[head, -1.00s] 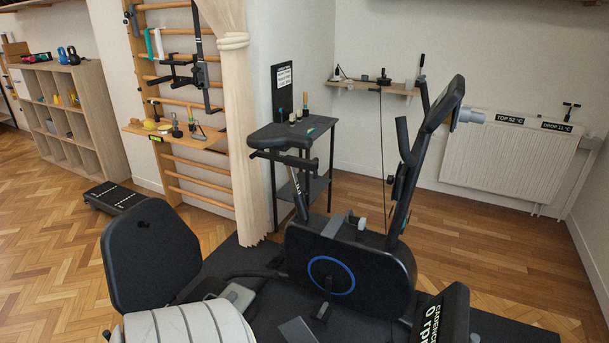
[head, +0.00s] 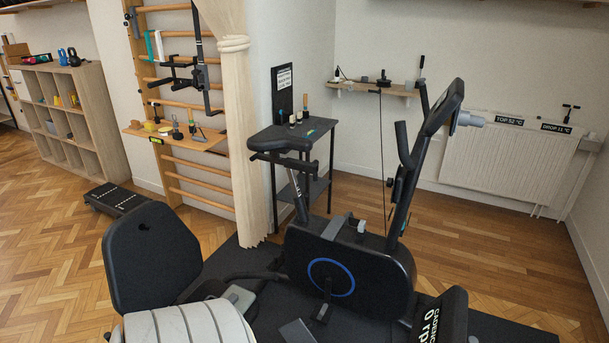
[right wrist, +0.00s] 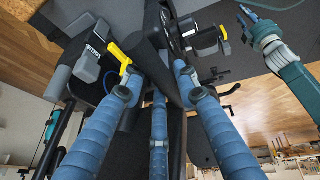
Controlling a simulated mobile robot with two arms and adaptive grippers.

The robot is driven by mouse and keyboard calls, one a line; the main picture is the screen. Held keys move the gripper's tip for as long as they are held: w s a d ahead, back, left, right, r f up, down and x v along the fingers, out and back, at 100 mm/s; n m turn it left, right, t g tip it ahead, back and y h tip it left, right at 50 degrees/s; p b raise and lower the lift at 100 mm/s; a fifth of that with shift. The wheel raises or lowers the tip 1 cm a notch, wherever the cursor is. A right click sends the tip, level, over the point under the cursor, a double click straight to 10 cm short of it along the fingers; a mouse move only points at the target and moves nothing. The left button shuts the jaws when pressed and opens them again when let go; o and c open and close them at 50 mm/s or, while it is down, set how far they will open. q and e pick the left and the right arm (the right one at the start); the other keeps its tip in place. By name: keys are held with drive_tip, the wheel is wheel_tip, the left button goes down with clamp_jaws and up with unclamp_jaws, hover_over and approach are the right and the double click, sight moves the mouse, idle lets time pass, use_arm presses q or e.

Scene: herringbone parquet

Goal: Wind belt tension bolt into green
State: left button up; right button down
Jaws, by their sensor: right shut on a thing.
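My right gripper (right wrist: 157,88) shows in the right wrist view as blue segmented fingers coming together on a dark, narrow part (right wrist: 162,62). Its tips are shut on that part, which is mostly hidden between them. A yellow piece (right wrist: 119,60) stands just left of the fingertips, beside a grey labelled block (right wrist: 93,50). I cannot pick out the tension bolt or a green mark for certain. In the head view the exercise bike (head: 345,265) has a dark housing with a blue ring. Neither gripper shows clearly in the head view.
A display reading 0 rpm (head: 440,318) stands at the front right of the bike. A radiator (head: 500,160) is on the back wall.

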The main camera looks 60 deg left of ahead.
drive_tip(key=shift+r+p, duration=1.05)
drive_tip(key=shift+r, duration=0.35)
drive_tip(key=c, duration=2.1)
unclamp_jaws()
clamp_jaws()
